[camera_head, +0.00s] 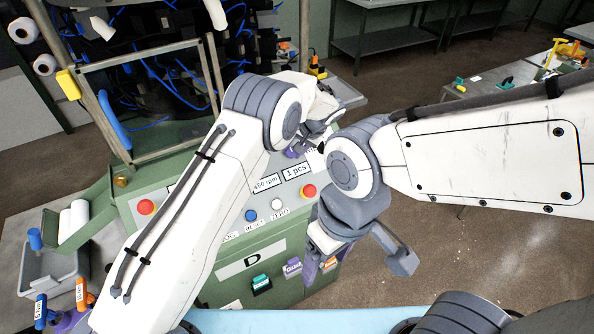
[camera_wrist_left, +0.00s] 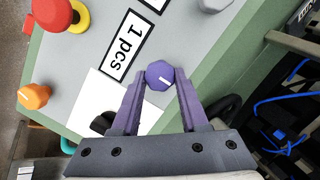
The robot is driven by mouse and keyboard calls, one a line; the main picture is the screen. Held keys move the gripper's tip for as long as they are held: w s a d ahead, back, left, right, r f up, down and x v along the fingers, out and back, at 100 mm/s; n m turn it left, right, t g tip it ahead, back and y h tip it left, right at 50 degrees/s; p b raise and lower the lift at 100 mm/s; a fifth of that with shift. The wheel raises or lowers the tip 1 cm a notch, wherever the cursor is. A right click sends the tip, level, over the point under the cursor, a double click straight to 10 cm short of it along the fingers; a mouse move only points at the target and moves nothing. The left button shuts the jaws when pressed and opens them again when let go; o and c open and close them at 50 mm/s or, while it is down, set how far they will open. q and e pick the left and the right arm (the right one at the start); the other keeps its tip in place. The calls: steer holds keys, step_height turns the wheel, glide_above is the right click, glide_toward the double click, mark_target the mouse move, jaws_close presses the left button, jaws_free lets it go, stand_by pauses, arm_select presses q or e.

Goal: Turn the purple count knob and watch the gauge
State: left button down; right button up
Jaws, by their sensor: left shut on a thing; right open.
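The gauge plate beside the knob reads "1 pcs" (camera_wrist_left: 124,45); this plate also shows in the head view (camera_head: 297,171). In the head view the purple knob (camera_head: 291,153) is partly hidden by my left arm. My right gripper (camera_head: 352,262) is open and empty, in front of the panel's right side.
The grey panel carries a "450 rpm" plate (camera_head: 266,183), red buttons (camera_head: 308,192) and (camera_head: 146,207), a blue button (camera_head: 251,215) and a white button (camera_head: 277,204). An orange knob (camera_wrist_left: 34,96) shows in the wrist view. A grey bin (camera_head: 48,279) stands at the left.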

stand_by(0.5)
arm_select(q)
steer(key=c, duration=0.7)
jaws_free()
steer(key=shift+c, duration=0.2)
steer(key=shift+r, duration=0.1)
steer(key=p+v, duration=0.1)
steer(key=v, duration=0.2)
steer(key=s+v, duration=0.1)
steer(key=v, duration=0.1)
steer(key=shift+s+r+p, duration=0.15)
steer(key=shift+s+p, duration=0.1)
steer(key=shift+p, duration=0.1)
steer(key=o, duration=0.3)
